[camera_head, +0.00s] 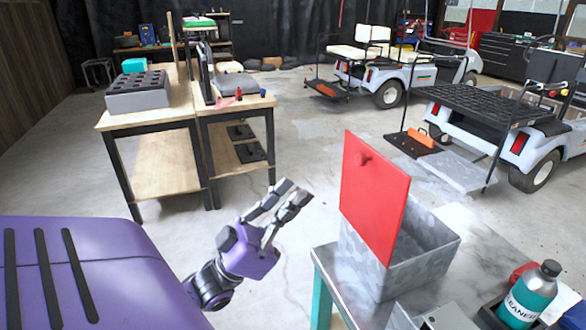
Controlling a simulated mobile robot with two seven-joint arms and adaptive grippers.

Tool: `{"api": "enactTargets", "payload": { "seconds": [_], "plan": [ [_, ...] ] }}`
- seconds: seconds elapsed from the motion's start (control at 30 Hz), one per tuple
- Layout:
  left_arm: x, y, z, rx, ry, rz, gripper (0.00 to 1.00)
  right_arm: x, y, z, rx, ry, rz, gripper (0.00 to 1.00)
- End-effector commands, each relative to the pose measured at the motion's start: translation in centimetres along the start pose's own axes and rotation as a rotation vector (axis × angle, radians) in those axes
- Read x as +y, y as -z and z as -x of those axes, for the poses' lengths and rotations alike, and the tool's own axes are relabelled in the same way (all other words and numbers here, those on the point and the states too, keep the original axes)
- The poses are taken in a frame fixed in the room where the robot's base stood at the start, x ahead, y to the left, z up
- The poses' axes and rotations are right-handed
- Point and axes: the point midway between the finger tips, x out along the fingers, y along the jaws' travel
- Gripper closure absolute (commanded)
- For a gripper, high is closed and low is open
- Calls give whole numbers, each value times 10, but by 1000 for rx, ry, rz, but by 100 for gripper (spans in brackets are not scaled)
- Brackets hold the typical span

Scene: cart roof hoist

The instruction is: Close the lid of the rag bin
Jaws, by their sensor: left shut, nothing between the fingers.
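The rag bin (425,262) is a grey mottled metal box on a small table at the lower right. Its red lid (372,195) stands upright along the bin's left side, so the bin is open. A small red knob shows on the lid's left face. I cannot see what lies inside the bin. My left gripper (294,192) is to the left of the lid, apart from it, with its fingers shut, empty and pointing up and right. My right gripper is not in view.
The bin's table (348,285) has teal legs. A teal cleaner bottle (527,296) stands on the right, near a red object. A wooden workbench (160,170) stands at the left. Carts (500,130) are parked behind. Open floor lies between the bench and the bin.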

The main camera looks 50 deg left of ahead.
Motion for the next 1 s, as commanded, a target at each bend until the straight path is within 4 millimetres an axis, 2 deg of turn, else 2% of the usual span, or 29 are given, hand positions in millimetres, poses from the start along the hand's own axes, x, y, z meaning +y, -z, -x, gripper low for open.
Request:
{"api": "enactTargets", "payload": {
  "seconds": [0.03, 0.1, 0.3, 0.4, 0.6, 1.0],
  "plan": [
    [1, 4, -16, 7, -4, 0, 100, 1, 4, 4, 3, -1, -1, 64],
    [0, 4, -32, 7, -4, -1, 100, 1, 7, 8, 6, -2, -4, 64],
    [0, -1, -70, 4, -1, 0, 100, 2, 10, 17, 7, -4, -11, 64],
    [0, -14, -78, 2, -1, -1, 100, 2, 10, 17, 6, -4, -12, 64],
    [0, -27, -88, -1, 0, -1, 100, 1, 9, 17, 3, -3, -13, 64],
    [0, -29, -89, -3, 0, -1, 100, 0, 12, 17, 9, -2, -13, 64]
  ]
}}
